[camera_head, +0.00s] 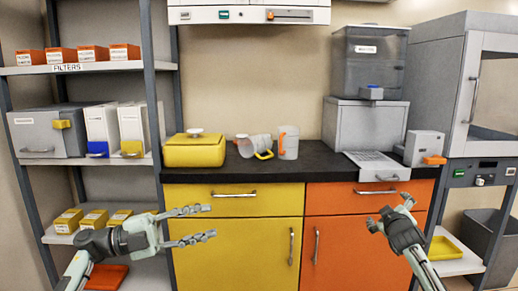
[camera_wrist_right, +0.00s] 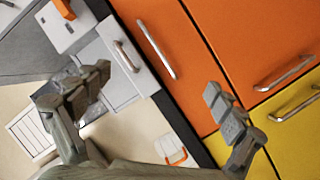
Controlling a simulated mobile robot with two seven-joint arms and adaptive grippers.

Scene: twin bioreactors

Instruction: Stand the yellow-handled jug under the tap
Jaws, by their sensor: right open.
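The yellow-handled jug (camera_head: 256,144) appears to lie on its side on the dark counter, its yellow handle low toward the front. The orange-handled jug (camera_head: 289,144) stands upright right beside it. My left gripper (camera_head: 207,222) is open and empty in front of the yellow cabinet. My right gripper (camera_head: 390,212) is open and empty before the orange cabinet; its spread fingers show in the right wrist view (camera_wrist_right: 158,80).
A yellow box (camera_head: 195,152) with a white knob is at the counter's left end. A grey device (camera_head: 424,147) with an orange part stands right of the tray. Shelves (camera_head: 84,67) flank the left. Bare counter (camera_head: 318,162) lies between jugs and tray.

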